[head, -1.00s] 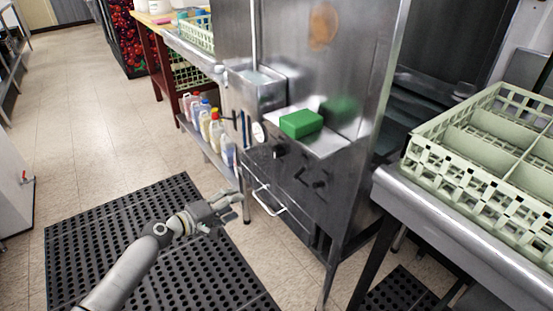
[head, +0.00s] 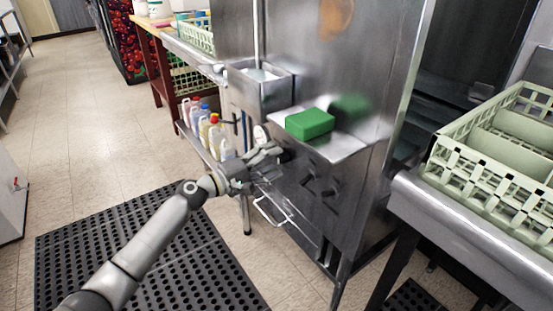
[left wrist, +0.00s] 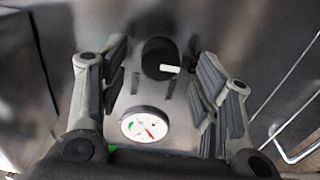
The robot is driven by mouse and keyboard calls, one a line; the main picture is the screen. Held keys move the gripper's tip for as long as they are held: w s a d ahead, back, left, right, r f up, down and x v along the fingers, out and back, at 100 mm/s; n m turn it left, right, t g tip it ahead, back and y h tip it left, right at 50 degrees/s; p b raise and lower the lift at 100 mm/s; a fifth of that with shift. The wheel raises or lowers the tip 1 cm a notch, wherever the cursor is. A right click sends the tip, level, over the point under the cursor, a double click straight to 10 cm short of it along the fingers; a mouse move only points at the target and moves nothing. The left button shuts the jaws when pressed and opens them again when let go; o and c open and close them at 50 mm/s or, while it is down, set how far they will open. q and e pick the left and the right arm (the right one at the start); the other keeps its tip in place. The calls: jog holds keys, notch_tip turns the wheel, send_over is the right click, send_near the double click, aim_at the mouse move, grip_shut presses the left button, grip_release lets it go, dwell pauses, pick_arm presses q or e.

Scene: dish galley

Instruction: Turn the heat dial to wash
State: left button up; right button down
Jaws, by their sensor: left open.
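The heat dial (left wrist: 158,56) is a round black knob with a white pointer in the left wrist view, on a steel panel. Its pointer points to the right in that view. Dark marks show on the panel beside it; I cannot read any label. My left gripper (head: 273,162) is open in front of the panel of the steel dish machine (head: 345,190). In the left wrist view its two fingers (left wrist: 163,66) stand apart on either side of the dial, with no clear contact. In the head view the fingers partly cover the dial. My right gripper is not in view.
A round white gauge (left wrist: 145,125) sits beside the dial. Other dark knobs (head: 327,194) and a bar handle (head: 268,213) are on the machine front. A green block (head: 310,123) lies on the ledge above. Bottles (head: 214,137) stand at left on a shelf.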

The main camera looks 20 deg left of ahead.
pick_arm(q)
jog(key=shift+x, duration=1)
jog(key=c, duration=1.1)
